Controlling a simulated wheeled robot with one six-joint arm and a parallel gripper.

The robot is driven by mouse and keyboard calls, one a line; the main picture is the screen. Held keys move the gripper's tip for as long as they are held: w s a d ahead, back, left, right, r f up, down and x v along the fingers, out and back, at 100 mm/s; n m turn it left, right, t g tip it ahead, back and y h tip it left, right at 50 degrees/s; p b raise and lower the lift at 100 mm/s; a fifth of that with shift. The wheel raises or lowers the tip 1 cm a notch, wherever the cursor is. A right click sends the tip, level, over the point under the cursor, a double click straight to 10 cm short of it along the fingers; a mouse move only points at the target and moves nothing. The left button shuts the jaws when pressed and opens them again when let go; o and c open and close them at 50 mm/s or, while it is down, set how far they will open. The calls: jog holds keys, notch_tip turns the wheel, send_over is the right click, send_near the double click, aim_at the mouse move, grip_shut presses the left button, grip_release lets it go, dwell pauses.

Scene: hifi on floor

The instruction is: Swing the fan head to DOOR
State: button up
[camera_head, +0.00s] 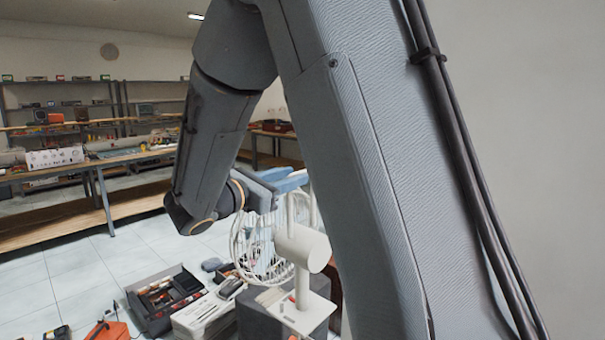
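A cream-white fan stands low in the middle of the view. Its round wire cage (248,246) faces left, and its cylindrical motor housing (303,248) sits on a post (302,288) above a flat base (298,318). Thin upright rods rise from the top of the fan head. A small red mark (291,298) shows at the base. My gripper (286,181), with blue fingers, is at the top of the fan head, close to the rods. Whether it touches them, and how far apart the fingers are, I cannot tell. No DOOR label is readable.
The fan is on a dark grey box (250,322). An open toolbox (165,298), a white case (203,315) and an orange item (108,331) lie on the tiled floor to the left. A workbench (95,168) and shelves stand behind. My arm hides the right side.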

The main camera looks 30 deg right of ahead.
aim_at(302, 173)
jog(key=shift+p+x, duration=0.5)
jog(key=shift+x, duration=1.8)
grip_shut()
